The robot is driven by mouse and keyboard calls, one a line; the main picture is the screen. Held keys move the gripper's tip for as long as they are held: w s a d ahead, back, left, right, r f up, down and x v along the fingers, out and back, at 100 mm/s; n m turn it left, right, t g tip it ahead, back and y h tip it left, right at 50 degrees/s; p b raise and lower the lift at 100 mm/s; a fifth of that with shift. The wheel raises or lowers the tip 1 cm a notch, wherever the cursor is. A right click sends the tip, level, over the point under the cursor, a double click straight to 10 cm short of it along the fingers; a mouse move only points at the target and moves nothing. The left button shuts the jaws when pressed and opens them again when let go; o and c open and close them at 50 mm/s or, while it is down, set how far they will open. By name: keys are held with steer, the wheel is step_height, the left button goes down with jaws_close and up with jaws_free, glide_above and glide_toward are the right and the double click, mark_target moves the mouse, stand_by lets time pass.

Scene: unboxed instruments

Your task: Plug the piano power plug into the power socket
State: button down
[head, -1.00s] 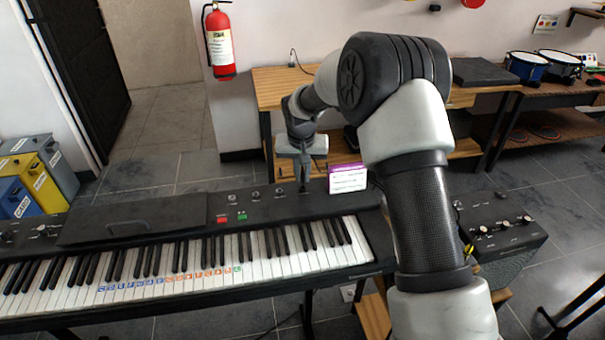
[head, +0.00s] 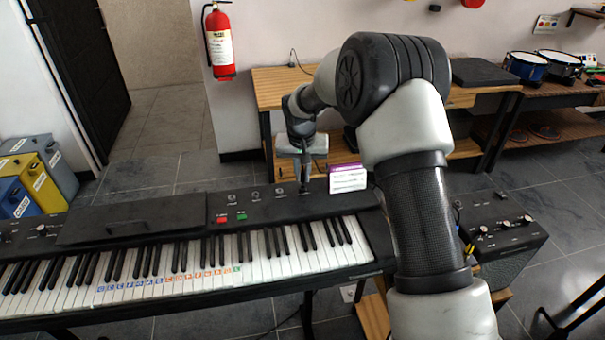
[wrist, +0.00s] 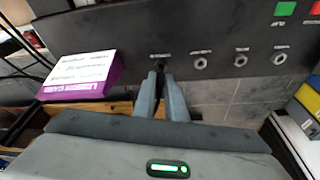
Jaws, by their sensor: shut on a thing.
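The black piano (head: 150,210) spans the left and centre of the head view, and its panel (wrist: 190,25) fills the top of the wrist view. My gripper (head: 303,188) points down at the right part of the panel. In the wrist view its fingers (wrist: 161,77) are close together on a small dark piece, which I take as the power plug (wrist: 161,75). The fingertips are at the leftmost labelled socket (wrist: 160,63) in that view, largely hidden behind them. I cannot tell how far the plug is in.
Several round jacks (wrist: 200,62) line the panel beside the fingers. A purple and white card (head: 347,177) stands just right of the gripper in the head view. A wooden table (head: 280,90) is behind, and an amplifier-like box (head: 500,225) is at right.

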steer(key=shift+f+b, duration=0.8)
steer(key=shift+f, duration=0.3)
stand_by(0.5)
steer(key=c, duration=1.7)
jaws_free()
